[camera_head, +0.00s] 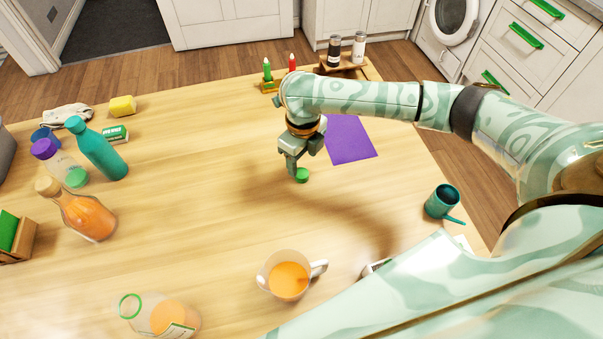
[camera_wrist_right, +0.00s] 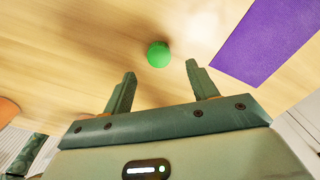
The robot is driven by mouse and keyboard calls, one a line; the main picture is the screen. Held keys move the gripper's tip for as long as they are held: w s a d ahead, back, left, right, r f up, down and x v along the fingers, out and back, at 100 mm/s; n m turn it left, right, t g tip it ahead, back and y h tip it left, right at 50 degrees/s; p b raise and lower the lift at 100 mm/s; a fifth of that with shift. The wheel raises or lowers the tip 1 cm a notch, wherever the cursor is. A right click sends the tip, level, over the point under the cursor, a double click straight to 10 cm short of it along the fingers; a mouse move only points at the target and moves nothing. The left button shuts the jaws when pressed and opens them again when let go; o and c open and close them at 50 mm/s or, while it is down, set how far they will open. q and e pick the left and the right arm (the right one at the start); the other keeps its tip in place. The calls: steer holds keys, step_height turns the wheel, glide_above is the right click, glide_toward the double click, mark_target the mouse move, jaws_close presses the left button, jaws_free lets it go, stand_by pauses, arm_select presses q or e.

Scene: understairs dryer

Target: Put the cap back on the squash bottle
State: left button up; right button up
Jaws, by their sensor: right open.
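The green cap (camera_head: 302,175) lies on the wooden table near its middle. It also shows in the right wrist view (camera_wrist_right: 158,54), just beyond the fingertips and roughly centred between them. My right gripper (camera_head: 296,166) points down close above the cap; in the right wrist view its fingers (camera_wrist_right: 160,70) are apart with nothing between them. The squash bottle (camera_head: 163,318) is clear with orange liquid and a green-ringed open mouth. It stands at the near left of the table, partly cut off by the frame. My left gripper is not in view.
A jug of orange liquid (camera_head: 288,279) stands near the front. A corked orange bottle (camera_head: 83,213) and a teal bottle (camera_head: 98,150) stand at left. A purple mat (camera_head: 349,141) and a teal cup (camera_head: 441,201) are at right. The table between cap and jug is clear.

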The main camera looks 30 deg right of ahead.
mark_target(302, 173)
step_height(302, 173, down, 6)
steer(key=b, duration=0.2)
steer(key=shift+w+r+b, duration=0.1)
steer(key=shift+r+b, duration=0.15)
steer(key=shift+b, duration=0.15)
steer(key=shift+r, duration=0.1)
steer(key=c, duration=1)
